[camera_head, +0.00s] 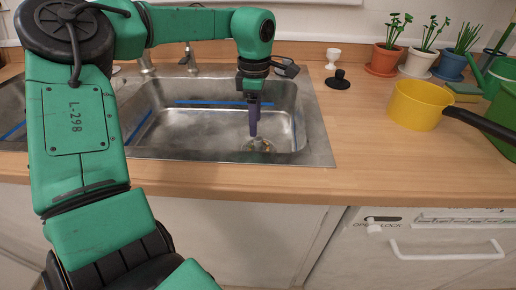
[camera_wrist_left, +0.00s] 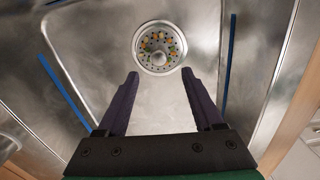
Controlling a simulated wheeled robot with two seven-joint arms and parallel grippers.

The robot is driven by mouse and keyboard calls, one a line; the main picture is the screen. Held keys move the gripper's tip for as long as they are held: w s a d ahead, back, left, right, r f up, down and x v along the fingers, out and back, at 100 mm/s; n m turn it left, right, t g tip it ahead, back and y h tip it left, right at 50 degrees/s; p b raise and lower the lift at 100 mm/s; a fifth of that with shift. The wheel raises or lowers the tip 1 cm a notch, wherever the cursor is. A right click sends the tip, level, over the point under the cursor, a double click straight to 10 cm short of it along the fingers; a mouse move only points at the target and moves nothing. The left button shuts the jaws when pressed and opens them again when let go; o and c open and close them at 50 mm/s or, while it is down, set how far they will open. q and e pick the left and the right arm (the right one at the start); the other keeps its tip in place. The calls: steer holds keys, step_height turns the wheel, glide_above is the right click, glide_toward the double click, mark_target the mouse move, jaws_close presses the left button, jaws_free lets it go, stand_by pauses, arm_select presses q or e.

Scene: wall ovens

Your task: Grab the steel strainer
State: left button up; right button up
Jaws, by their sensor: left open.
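The steel strainer (camera_wrist_left: 158,48) sits in the drain of the sink basin, a round metal cup with a central knob and several small coloured bits in it. In the head view the strainer (camera_head: 258,145) is partly hidden behind my left gripper. My left gripper (camera_head: 253,130) points down into the basin, above the strainer. In the left wrist view my left gripper (camera_wrist_left: 160,86) shows two purple fingers spread apart with nothing between them. The strainer lies beyond the fingertips, roughly centred between them. My right gripper is not in view.
The steel sink (camera_head: 180,130) has walls around the gripper and blue strips on its sides. A black stopper (camera_head: 338,80) and white cup (camera_head: 333,58) stand right of it. A yellow pot (camera_head: 418,105) and potted plants (camera_head: 387,58) are farther right. The front counter is clear.

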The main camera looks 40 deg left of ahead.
mark_target(257, 138)
arm_select(q)
steer(key=f, duration=0.6)
steer(key=shift+w+d+f, duration=0.15)
steer(key=shift+w+f, duration=0.05)
steer(key=shift+f, duration=0.1)
jaws_close()
steer(key=shift+r, duration=0.15)
